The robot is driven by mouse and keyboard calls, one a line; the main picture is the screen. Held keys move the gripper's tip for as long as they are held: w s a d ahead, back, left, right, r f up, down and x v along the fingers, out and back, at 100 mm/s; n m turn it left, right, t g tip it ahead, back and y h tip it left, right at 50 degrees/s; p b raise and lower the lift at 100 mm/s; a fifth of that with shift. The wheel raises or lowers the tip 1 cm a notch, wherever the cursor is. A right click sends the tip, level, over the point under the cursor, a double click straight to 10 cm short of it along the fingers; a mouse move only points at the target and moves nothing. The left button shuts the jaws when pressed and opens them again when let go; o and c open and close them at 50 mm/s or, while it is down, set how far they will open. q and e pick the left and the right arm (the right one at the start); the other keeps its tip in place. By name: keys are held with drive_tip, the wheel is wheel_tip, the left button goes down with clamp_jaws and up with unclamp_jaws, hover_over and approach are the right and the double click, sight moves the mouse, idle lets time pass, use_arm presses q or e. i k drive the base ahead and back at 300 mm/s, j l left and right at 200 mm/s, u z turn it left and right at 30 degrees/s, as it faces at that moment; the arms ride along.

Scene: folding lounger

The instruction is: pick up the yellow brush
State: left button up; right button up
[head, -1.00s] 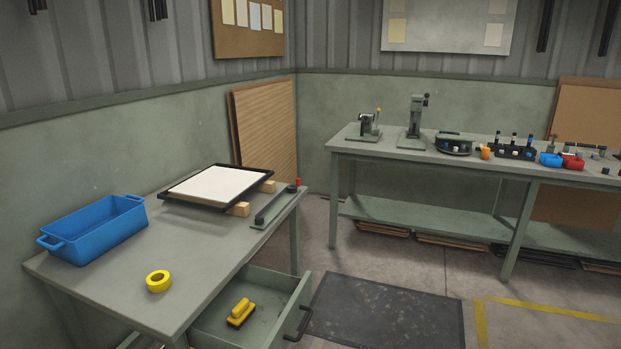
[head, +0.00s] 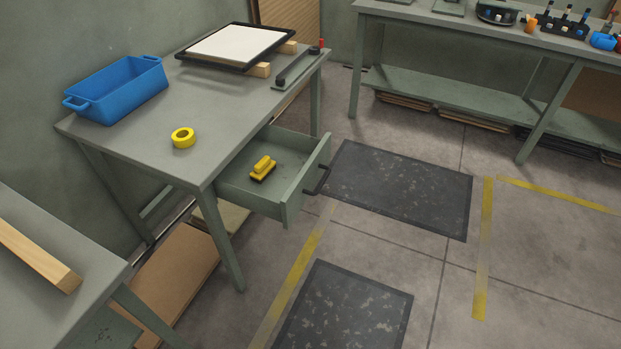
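The yellow brush (head: 263,167) lies in the open drawer (head: 291,205) of the grey-green table in the head view. It has a yellow handle on top and a dark underside, and nothing covers it. The drawer is pulled out to the right and has a dark handle (head: 317,181) on its front. Neither of my grippers shows in the head view.
On the table (head: 150,156) are a blue bin (head: 117,91), a yellow tape roll (head: 183,138) and a framed white panel (head: 228,45). A second table (head: 60,305) with a wooden bar stands at lower left. Dark mats (head: 395,190) lie on open floor before the drawer.

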sight(265, 168)
drive_tip(key=u, duration=3.35)
drive_tip(key=z, duration=2.8)
drive_tip(key=i+l+u, duration=0.1)
drive_tip(key=u, duration=0.3)
drive_tip(key=l+u, duration=0.2)
drive_tip(key=u, duration=0.25)
drive_tip(key=i+l+u, duration=0.1)
drive_tip(key=l+u, duration=0.15)
drive_tip(key=u, duration=0.15)
drive_tip(key=l+u, duration=0.2)
drive_tip(key=u, duration=0.25)
